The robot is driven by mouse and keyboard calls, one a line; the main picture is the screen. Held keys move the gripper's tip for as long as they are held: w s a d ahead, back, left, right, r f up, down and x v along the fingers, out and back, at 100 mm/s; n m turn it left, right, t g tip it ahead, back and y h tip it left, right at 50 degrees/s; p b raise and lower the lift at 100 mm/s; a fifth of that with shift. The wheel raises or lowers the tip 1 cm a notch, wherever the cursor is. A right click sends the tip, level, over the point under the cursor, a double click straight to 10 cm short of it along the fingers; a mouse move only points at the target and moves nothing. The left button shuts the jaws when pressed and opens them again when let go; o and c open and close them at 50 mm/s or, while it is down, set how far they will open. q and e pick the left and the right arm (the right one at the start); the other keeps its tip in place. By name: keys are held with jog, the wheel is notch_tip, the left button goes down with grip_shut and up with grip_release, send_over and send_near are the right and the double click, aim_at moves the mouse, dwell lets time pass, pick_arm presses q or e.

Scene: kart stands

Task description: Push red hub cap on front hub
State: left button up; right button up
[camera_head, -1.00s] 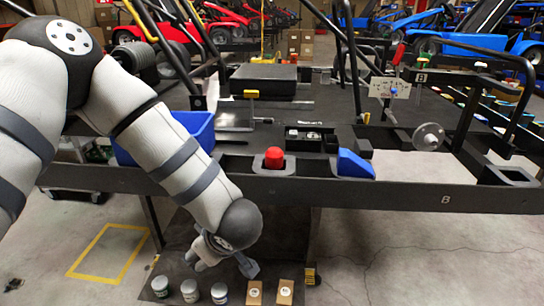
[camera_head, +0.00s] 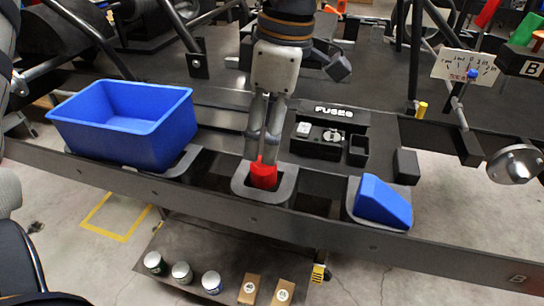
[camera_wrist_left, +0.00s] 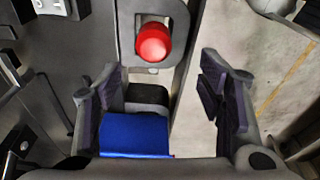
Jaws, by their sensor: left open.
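The red hub cap (camera_head: 263,176) stands in a grey square holder (camera_head: 283,189) on the front rail of the stand. It also shows in the left wrist view (camera_wrist_left: 153,42), beyond my fingers. My left gripper (camera_head: 262,150) points down over the cap in the head view, its fingertips close above or beside it; contact cannot be told. In the left wrist view the gripper (camera_wrist_left: 168,100) is open, its fingers apart with nothing held. A silver round hub (camera_head: 515,165) sits at the right edge of the head view, probably the front hub. My right gripper is not in view.
A blue bin (camera_head: 125,122) stands left of the cap, and a blue wedge (camera_head: 382,203) sits right of it on the rail. A black tray (camera_head: 322,143) lies behind. Several jars and boxes stand on a lower shelf (camera_head: 205,255). Frame bars rise behind.

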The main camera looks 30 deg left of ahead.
aim_at(264, 166)
pick_arm(q)
jog(key=f, duration=0.5)
jog(key=a+f, duration=0.1)
jog(key=f, duration=0.2)
jog(key=shift+w+a+f, duration=0.1)
jog(key=shift+w+f, duration=0.1)
jog(key=shift+f, duration=0.15)
jog(key=c, duration=1)
